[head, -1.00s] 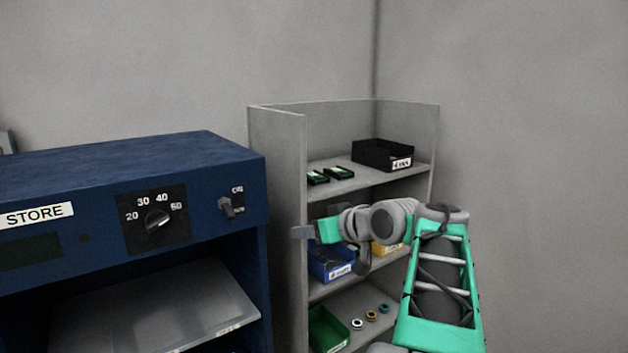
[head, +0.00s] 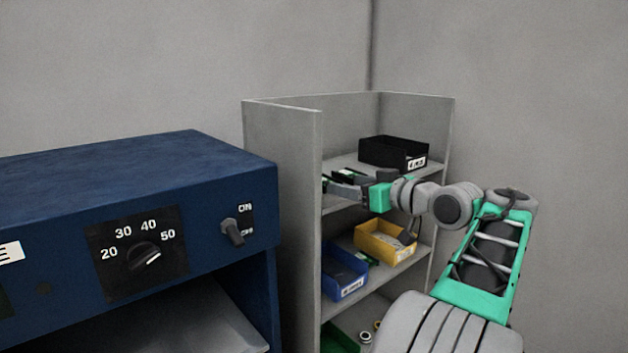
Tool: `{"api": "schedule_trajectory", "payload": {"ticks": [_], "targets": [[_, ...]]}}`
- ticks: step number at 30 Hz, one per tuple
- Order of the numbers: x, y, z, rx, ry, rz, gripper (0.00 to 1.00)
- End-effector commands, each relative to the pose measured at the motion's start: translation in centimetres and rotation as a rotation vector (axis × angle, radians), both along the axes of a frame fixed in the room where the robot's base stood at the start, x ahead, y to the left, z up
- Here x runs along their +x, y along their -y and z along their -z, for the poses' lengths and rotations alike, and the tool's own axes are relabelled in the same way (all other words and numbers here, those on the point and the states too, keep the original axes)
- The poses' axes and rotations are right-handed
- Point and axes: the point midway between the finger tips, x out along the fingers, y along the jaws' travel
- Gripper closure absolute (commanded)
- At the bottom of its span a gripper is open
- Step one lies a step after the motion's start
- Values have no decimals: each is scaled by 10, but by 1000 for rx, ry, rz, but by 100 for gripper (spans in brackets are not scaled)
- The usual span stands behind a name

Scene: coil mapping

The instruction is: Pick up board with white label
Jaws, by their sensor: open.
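Two small dark green boards lie on the upper shelf of the grey shelf unit, left of the black bin. The near left board (head: 327,184) shows only as a sliver, mostly hidden by my gripper (head: 342,185). The other board (head: 349,173) shows just behind the jaws and is partly covered. My gripper is open, pointing left at the level of the upper shelf, close to the boards. No white label on a board is readable here, and I cannot tell whether the jaws touch either board.
The black bin (head: 393,152) stands right of the boards. A yellow bin (head: 384,243) and a blue bin (head: 344,272) stand on the shelf below. The shelf unit's grey side wall (head: 285,190) is close left of my gripper. A blue cabinet (head: 130,170) fills the left.

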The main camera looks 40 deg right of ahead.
Motion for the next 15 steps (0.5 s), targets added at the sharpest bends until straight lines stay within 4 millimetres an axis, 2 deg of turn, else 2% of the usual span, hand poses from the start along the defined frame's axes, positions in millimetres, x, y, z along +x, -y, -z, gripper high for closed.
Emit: {"api": "schedule_trajectory", "payload": {"ticks": [12, 15], "targets": [[70, -10, 7, 2, 0, -21, 35], [80, -9, 10, 0, -1, -17, 35]]}}
